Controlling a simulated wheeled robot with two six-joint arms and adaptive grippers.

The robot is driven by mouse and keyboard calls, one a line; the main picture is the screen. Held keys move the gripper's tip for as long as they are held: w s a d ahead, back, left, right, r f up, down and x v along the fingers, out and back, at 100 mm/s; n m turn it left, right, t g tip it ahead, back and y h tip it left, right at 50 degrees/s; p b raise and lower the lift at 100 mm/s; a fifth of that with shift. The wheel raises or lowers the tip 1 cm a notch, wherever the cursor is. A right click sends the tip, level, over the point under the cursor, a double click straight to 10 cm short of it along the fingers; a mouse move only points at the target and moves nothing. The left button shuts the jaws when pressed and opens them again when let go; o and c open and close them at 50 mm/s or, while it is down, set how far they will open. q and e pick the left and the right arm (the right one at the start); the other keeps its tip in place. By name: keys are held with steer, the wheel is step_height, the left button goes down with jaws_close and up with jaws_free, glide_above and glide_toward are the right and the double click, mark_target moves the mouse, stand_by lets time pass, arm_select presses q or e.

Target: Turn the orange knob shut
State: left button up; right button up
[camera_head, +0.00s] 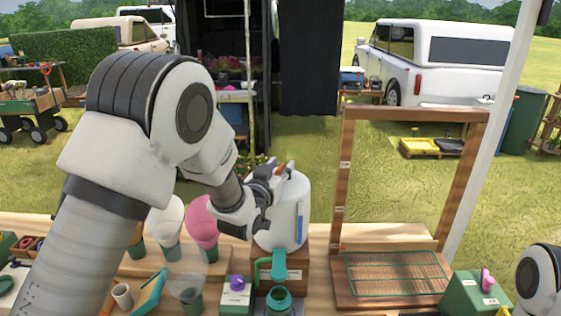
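A white rounded dispenser (285,222) with a blue strip on its side and a teal spout (279,264) stands on a wooden block on the bench. A small patch of the orange knob (281,169) shows at the dispenser's top. My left gripper (278,174) is at that top, with its dark fingers around the orange patch. The fingers and the dispenser overlap, so I cannot tell whether they grip the knob. A teal-rimmed jar (279,299) stands below the spout. Part of my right arm shows at the lower right edge; its gripper is out of view.
A wooden frame (341,190) with a wire grid base stands right of the dispenser. A green box (476,293) with a pink knob is at the lower right. A small box with a purple knob (237,283) is left of the jar. Pots and wrapped cones (203,222) crowd the left.

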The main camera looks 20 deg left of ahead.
arm_select(q)
steer(key=shift+w+a+f, duration=0.15)
steer(key=shift+w, duration=0.25)
